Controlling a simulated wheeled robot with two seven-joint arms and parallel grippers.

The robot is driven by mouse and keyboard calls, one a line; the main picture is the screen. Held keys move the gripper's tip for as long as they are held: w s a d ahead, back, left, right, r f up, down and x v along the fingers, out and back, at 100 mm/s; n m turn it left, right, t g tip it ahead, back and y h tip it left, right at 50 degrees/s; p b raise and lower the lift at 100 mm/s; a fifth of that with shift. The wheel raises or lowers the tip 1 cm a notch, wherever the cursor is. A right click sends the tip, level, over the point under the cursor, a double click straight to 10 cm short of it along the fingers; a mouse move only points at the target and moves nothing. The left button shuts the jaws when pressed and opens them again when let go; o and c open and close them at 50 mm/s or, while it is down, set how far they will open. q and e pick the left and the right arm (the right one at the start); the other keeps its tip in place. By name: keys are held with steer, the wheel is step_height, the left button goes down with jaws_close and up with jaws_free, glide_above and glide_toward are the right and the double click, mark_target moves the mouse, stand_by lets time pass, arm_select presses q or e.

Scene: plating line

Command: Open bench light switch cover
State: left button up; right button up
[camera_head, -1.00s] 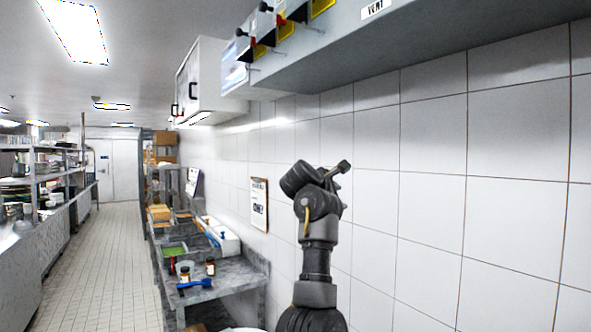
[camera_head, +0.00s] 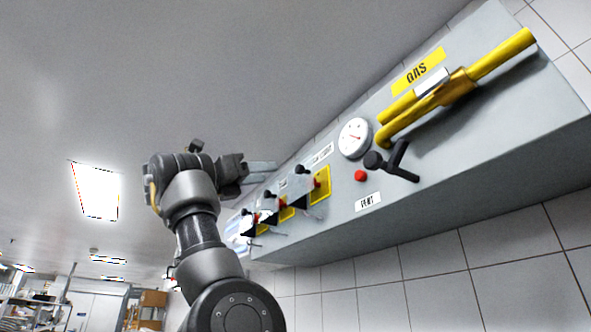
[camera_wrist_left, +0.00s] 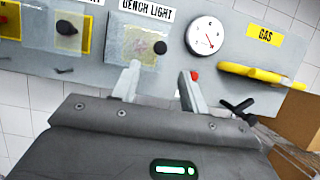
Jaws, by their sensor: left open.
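The bench light switch is the station closest to the gauge on the grey wall panel. Its clear cover (camera_wrist_left: 138,45) lies over a yellowish plate below the BENCH LIGHT label (camera_wrist_left: 147,10) in the left wrist view. A dark knob shows at the cover's right side; I cannot tell the cover's exact angle. In the head view the same station shows its yellow plate (camera_head: 321,186) at an angle. My left gripper (camera_head: 274,172) is open and empty in front of the panel. Its fingers (camera_wrist_left: 160,82) point at the panel just below the cover, with no clear contact. My right gripper is out of view.
Right of the switch are a round gauge (camera_head: 354,138), a red button (camera_head: 361,176), a black lever (camera_head: 393,161) and a yellow gas pipe (camera_head: 455,88). Other covered switches (camera_head: 269,207) line the panel to the left. White tiles are below; the ceiling is clear above.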

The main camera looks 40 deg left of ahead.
mark_target(297, 169)
arm_select(q)
steer(key=p+x, duration=0.6)
steer(key=x, duration=0.3)
steer(key=shift+d+r, duration=0.1)
steer(key=shift+r, duration=0.1)
steer(key=shift+w+d+r+p, duration=0.1)
steer(key=shift+w+p, duration=0.45)
steer(key=shift+p, duration=0.1)
jaws_close()
